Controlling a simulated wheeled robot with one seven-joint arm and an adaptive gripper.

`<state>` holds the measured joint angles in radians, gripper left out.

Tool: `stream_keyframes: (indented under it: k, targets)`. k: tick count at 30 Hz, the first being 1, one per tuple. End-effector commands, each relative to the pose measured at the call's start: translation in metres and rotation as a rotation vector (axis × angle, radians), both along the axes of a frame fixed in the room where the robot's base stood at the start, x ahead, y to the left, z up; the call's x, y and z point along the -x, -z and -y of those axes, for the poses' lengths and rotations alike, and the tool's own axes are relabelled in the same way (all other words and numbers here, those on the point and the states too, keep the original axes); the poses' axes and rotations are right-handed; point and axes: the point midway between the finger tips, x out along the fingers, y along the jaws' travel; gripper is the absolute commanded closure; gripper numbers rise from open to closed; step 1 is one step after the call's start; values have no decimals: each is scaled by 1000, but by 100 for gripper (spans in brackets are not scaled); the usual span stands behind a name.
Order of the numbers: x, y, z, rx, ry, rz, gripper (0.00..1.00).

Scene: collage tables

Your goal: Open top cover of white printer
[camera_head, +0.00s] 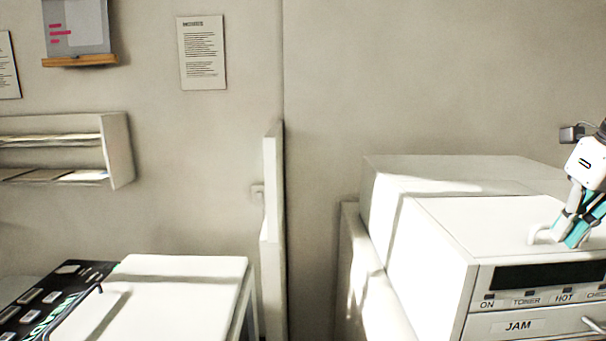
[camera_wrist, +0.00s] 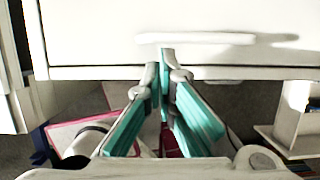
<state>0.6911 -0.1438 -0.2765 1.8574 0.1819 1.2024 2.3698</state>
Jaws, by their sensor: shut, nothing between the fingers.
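The white printer (camera_head: 430,265) stands at the right in the head view, with a dark display strip and labels such as TONER and JAM on its front. Its top cover (camera_head: 480,215) lies flat and looks closed. A pale handle (camera_head: 540,236) stands on the cover near its front edge. My gripper (camera_head: 572,242) is shut and empty, pointing down just right of the visible handle end. In the wrist view, my gripper (camera_wrist: 166,58) has its tips together, near the front edge of a white panel with a long pale handle (camera_wrist: 210,38). Contact cannot be told.
A white table (camera_head: 180,265) with a black panel (camera_head: 70,290) is at the lower left. A wall shelf (camera_head: 115,150) with papers hangs above it. An upright white board (camera_head: 273,200) stands between table and printer. The wall is behind the printer.

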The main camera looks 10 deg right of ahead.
Motion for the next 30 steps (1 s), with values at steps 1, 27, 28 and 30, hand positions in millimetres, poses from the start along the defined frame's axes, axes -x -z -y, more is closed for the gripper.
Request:
stream_keyframes:
  k: [1,27,28,30]
  targets:
    - [-2,6,0,-1,0,-1,100]
    - [-4,-5,1,1,-4,1,100]
    - [-4,-9,1,3,-3,1,100]
    - [-4,-21,1,3,-3,2,100]
